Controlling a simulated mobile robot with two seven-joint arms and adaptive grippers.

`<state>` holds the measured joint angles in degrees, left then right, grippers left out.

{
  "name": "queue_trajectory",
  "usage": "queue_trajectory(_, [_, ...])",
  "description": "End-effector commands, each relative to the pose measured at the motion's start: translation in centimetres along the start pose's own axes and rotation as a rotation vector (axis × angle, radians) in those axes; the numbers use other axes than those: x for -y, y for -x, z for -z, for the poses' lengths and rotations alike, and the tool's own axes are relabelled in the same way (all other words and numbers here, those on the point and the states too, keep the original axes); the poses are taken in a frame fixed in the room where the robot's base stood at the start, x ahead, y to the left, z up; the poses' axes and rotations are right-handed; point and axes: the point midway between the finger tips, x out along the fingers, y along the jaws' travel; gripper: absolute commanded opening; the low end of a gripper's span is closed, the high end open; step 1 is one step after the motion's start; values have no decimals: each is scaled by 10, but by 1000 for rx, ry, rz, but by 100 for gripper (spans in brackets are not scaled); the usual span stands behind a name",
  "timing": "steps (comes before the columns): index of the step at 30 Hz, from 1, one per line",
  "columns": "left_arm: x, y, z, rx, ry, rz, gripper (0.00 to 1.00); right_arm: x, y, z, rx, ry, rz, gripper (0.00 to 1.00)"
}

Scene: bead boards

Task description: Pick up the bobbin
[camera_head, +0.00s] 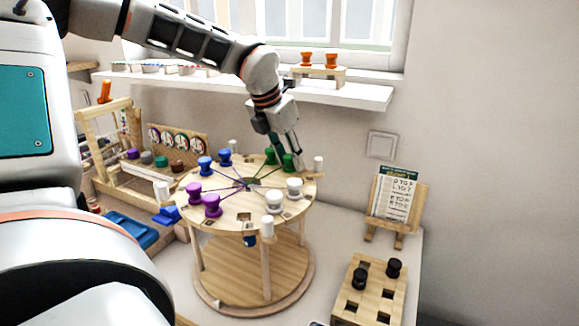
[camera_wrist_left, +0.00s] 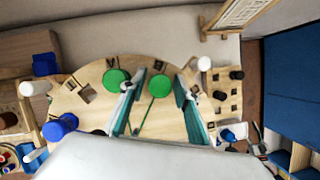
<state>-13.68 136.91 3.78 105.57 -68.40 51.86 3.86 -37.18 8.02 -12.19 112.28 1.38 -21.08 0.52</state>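Bobbins stand on a round wooden table-like board (camera_head: 245,215): two green, two blue, two purple and two white. The right green bobbin (camera_head: 289,161) is at the far side, beside the other green bobbin (camera_head: 270,156). My left gripper (camera_head: 284,150) points down at the right green bobbin. In the left wrist view its fingers (camera_wrist_left: 157,95) are open, with one green bobbin (camera_wrist_left: 160,84) between them. The other green bobbin (camera_wrist_left: 116,79) is just outside the left finger. Whether the fingers touch the bobbin cannot be told. My right gripper is not in view.
A wooden block (camera_head: 372,292) with square holes and two black bobbins stands at the front right. A letter card on a stand (camera_head: 396,197) is behind it. White posts (camera_head: 318,164) rise from the board's edge. A shelf (camera_head: 345,95) runs along the wall.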

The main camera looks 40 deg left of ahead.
Motion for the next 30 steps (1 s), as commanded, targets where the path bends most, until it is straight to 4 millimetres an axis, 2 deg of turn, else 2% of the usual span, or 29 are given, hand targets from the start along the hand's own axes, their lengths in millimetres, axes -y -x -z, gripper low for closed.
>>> queue_trajectory(8, [0, -3, 0, 1, 1, 0, 32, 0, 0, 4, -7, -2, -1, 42])
queue_trajectory(11, [0, -3, 0, 1, 1, 0, 6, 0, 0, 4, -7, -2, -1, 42])
queue_trajectory(12, [0, -3, 0, 1, 1, 0, 1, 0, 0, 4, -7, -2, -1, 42])
queue_trajectory(23, [0, -1, -1, 2, 0, 0, 1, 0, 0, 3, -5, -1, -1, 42])
queue_trajectory(30, [0, 18, -10, 4, 1, -1, 1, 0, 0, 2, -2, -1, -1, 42])
